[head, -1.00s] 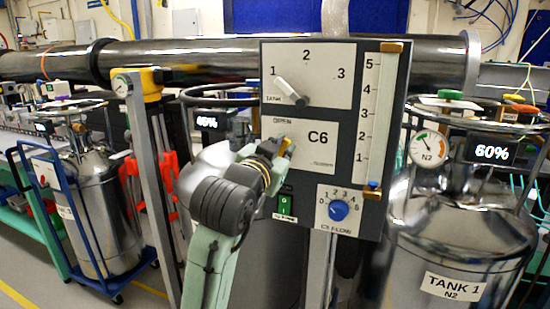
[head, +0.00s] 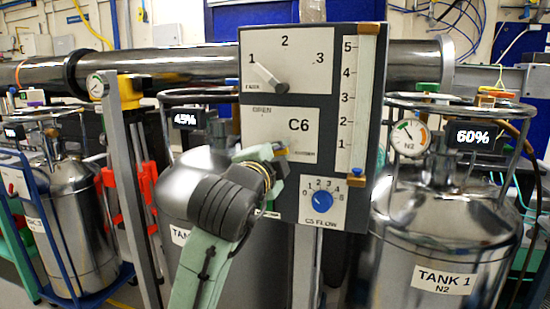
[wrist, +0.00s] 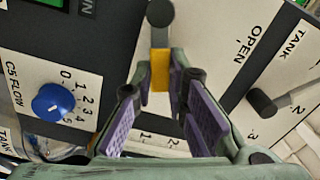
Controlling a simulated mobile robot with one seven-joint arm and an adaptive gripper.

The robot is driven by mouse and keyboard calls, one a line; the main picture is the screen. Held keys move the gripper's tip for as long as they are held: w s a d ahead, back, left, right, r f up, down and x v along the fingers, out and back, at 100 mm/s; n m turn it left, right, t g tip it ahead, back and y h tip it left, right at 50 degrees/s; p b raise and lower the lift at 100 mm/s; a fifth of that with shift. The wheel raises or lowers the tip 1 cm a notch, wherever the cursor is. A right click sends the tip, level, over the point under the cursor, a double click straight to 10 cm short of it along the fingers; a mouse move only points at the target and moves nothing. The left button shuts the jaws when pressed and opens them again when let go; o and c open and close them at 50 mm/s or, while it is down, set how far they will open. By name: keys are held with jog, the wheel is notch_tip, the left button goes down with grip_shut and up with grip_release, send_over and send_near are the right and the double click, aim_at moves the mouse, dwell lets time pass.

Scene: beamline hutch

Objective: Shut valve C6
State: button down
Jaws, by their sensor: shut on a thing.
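The valve C6 plate (head: 259,128) is on the dark control panel (head: 226,70), with OPEN printed at its upper left. My gripper (head: 275,157) is at the lower part of this plate and hides the valve handle in the head view. In the wrist view, my gripper (wrist: 161,85) has its purple-padded fingers converging, tips closed on the yellow grip (wrist: 160,70) of the handle. The OPEN label (wrist: 248,42) lies right of the handle. The handle's exact angle is hard to tell.
A tank selector knob (head: 271,79) sits above the C6 plate. The blue C5 flow knob (head: 323,201) is below right of my gripper. A vertical gauge (head: 357,100) runs up the panel's right side. Steel tanks (head: 440,225) stand on both sides.

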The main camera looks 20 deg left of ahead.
jog(key=shift+d+f+m+b, duration=0.15)
jog(key=shift+f+m+b, duration=0.5)
jog(key=shift+m, duration=0.45)
jog(key=c, duration=1.6)
grip_release()
jog(key=s, duration=1.2)
jog(key=shift+a, duration=0.25)
